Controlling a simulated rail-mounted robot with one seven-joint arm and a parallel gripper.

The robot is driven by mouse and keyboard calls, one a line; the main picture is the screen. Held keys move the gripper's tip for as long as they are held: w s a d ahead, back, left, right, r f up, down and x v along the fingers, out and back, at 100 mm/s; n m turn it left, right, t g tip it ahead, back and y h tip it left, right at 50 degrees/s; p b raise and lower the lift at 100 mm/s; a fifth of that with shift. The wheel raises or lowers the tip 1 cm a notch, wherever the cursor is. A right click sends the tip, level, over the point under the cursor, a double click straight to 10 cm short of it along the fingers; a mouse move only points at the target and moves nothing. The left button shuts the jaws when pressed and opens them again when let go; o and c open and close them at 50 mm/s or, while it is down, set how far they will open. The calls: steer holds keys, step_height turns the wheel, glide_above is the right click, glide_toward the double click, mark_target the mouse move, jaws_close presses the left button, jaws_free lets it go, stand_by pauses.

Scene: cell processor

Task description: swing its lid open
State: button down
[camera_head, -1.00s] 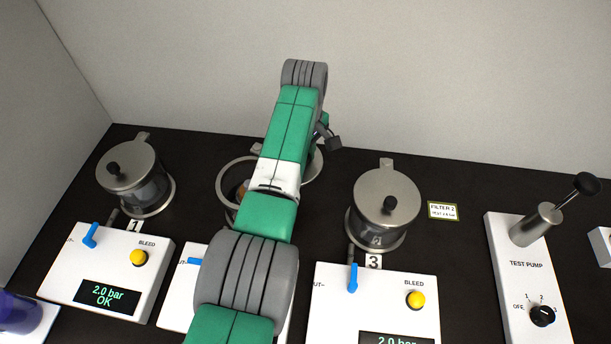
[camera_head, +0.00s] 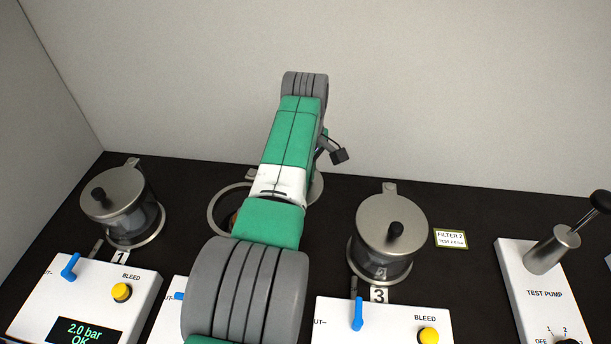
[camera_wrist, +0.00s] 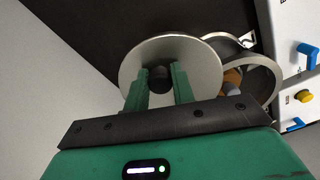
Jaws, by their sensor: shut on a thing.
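The middle filter vessel (camera_head: 211,213) stands between vessels 1 and 3, mostly behind my arm. Its round mouth is uncovered, and something orange (camera_wrist: 233,78) shows inside in the wrist view. Its metal lid (camera_head: 317,189) is swung to the side, towards the back right; only its edge shows in the head view. In the wrist view the lid (camera_wrist: 202,67) is a full pale disc, partly overlapping the vessel's ring. My gripper (camera_wrist: 160,84) has its two green fingers either side of the lid's dark knob (camera_wrist: 159,72), shut on it. The head view hides the fingers.
Lidded vessel 1 (camera_head: 120,192) stands left and lidded vessel 3 (camera_head: 385,221) right, close to the open lid. White control boxes with blue levers (camera_head: 357,314) and yellow bleed buttons (camera_head: 121,292) line the front. A test pump (camera_head: 545,292) stands far right. A wall is behind.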

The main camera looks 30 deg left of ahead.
steer(key=c, duration=1.2)
jaws_free()
steer(key=shift+a, duration=0.1)
steer(key=shift+o, duration=0.2)
steer(key=shift+r, duration=0.15)
step_height(320, 180, up, 8)
steer(key=shift+f+p, duration=0.2)
steer(key=shift+p, duration=0.7)
